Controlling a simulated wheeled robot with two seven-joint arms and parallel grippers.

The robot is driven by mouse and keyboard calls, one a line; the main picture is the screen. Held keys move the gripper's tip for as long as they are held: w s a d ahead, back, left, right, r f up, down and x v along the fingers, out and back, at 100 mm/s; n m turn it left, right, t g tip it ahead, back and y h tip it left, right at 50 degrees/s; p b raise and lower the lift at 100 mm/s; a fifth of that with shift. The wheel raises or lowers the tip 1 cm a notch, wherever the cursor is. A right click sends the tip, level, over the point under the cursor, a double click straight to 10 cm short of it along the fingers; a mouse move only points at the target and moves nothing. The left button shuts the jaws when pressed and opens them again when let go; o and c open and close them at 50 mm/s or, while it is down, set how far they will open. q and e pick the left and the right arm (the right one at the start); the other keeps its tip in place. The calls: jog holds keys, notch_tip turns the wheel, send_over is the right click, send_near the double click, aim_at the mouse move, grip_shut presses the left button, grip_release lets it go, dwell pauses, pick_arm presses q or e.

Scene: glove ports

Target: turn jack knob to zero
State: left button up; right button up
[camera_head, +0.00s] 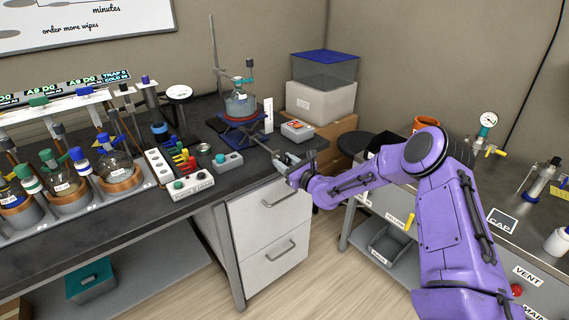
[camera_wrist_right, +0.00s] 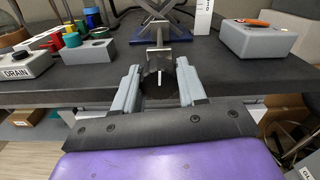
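The lab jack (camera_head: 240,122) has blue plates and stands on the dark bench with a flask setup on top. In the right wrist view its blue base (camera_wrist_right: 160,36) and crossed metal arms show. A shaft runs from it toward my right gripper and ends in a dark grey knob (camera_wrist_right: 158,66). My right gripper (camera_head: 284,160) is at the bench's front edge, and its two grey fingers (camera_wrist_right: 158,82) stand apart on either side of the knob. I cannot tell whether they touch it. The knob's marking is not readable. My left gripper is not in view.
A white scale card (camera_head: 268,115) stands beside the jack. A grey box with an orange-red dial (camera_head: 297,130) is right of it. A grey block (camera_head: 229,162) and a DRAIN box (camera_wrist_right: 20,64) lie to the left. Drawers (camera_head: 270,210) are below.

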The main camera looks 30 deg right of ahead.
jog(key=shift+a, duration=0.15)
jog(key=shift+n, duration=0.4)
